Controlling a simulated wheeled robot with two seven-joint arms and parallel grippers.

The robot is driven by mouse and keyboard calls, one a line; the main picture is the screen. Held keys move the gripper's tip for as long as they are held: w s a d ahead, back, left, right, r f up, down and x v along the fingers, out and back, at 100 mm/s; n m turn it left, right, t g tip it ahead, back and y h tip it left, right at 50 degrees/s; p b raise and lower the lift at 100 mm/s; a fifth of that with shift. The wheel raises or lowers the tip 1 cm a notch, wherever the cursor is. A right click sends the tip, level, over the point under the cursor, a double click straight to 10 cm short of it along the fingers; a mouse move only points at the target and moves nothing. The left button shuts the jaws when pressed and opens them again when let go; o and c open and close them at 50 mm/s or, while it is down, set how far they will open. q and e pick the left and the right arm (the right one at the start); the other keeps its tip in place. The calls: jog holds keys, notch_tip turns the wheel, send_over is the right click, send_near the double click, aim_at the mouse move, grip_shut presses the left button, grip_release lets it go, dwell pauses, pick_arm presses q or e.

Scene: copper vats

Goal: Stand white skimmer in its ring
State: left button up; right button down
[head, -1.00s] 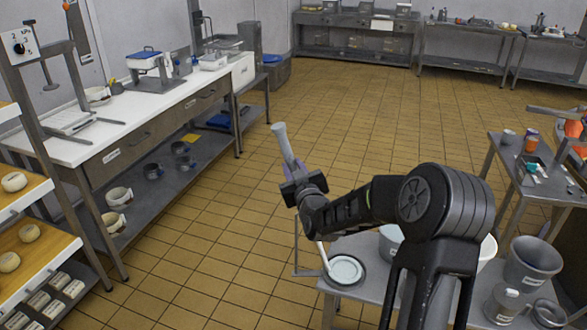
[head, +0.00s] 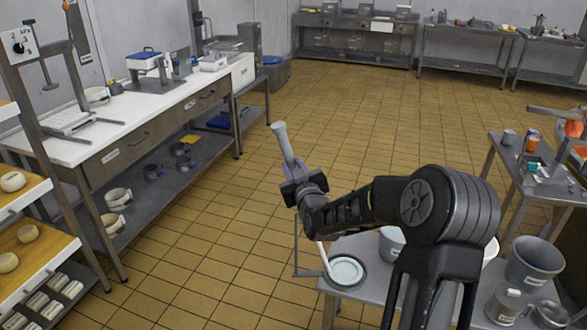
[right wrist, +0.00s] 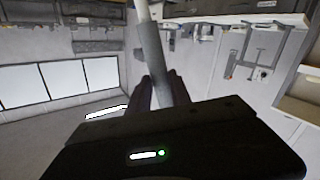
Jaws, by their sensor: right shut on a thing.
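My right gripper (head: 296,178) is shut on the white skimmer (head: 283,142), whose thick grey grip sticks up above the fingers. The skimmer is tilted. Its thin white shaft shows below the gripper and runs down to a pale round disc (head: 346,269) over the small grey table's near left part. A darker round rim surrounds the disc; I cannot tell whether it is the ring, or whether they touch. In the right wrist view the grey grip (right wrist: 152,50) runs up between the dark fingers (right wrist: 160,92). My left gripper is out of view.
The grey table (head: 372,246) also carries a pot, a large grey bucket (head: 534,262) and a labelled jug (head: 504,303). A thin metal rod frame (head: 296,245) stands at its left edge. A long white bench (head: 130,112) stands left. The tiled floor between is free.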

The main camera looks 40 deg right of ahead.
jog(key=shift+b, duration=0.3)
jog(key=shift+r, duration=0.1)
jog(key=c, duration=1.1)
grip_release()
